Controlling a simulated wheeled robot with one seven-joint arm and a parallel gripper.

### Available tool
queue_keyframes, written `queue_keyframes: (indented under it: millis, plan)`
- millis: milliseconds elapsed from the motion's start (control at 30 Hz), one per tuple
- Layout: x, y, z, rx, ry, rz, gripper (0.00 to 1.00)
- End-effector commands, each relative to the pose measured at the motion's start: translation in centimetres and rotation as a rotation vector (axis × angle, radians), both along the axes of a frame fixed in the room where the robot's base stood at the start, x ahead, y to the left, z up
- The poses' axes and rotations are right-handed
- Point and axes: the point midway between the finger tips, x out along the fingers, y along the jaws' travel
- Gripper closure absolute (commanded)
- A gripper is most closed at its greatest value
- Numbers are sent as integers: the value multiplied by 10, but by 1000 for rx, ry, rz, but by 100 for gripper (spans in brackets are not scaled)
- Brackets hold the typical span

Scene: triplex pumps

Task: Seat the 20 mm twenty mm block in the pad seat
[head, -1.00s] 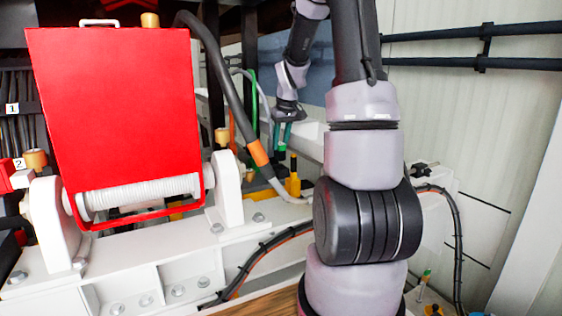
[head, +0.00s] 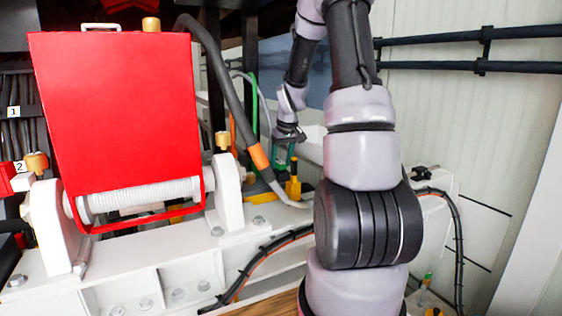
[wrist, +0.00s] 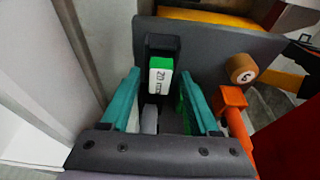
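The 20 mm block (wrist: 161,76) shows in the wrist view, with a green top and a white face lettered "20 mm". It stands against a dark upright part inside a dark grey holder (wrist: 225,44). My gripper (wrist: 160,80) has its teal fingers on either side of the block. The fingers are spread, with a visible gap at the left and a narrower one at the right. In the head view my gripper (head: 282,160) is small, low behind the white frame, and the block cannot be made out there. I cannot identify the pad seat in either view.
An orange post with a wooden knob (wrist: 242,68) marked 3 stands close right of my gripper. A red cover (head: 115,125) fills the left of the head view. A grey hose with an orange band (head: 258,156) runs close to my gripper. A yellow post (head: 293,186) stands beside it.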

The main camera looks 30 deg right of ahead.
Motion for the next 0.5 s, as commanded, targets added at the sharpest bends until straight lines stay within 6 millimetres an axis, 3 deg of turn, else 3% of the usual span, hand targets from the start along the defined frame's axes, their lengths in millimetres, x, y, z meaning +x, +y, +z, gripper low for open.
queue_keyframes:
  millis: [267, 500]
  plan:
    - [0, 0, 3, -1, -2, 0, 39]
    - [-10, -1, 38, -2, -6, -1, 39]
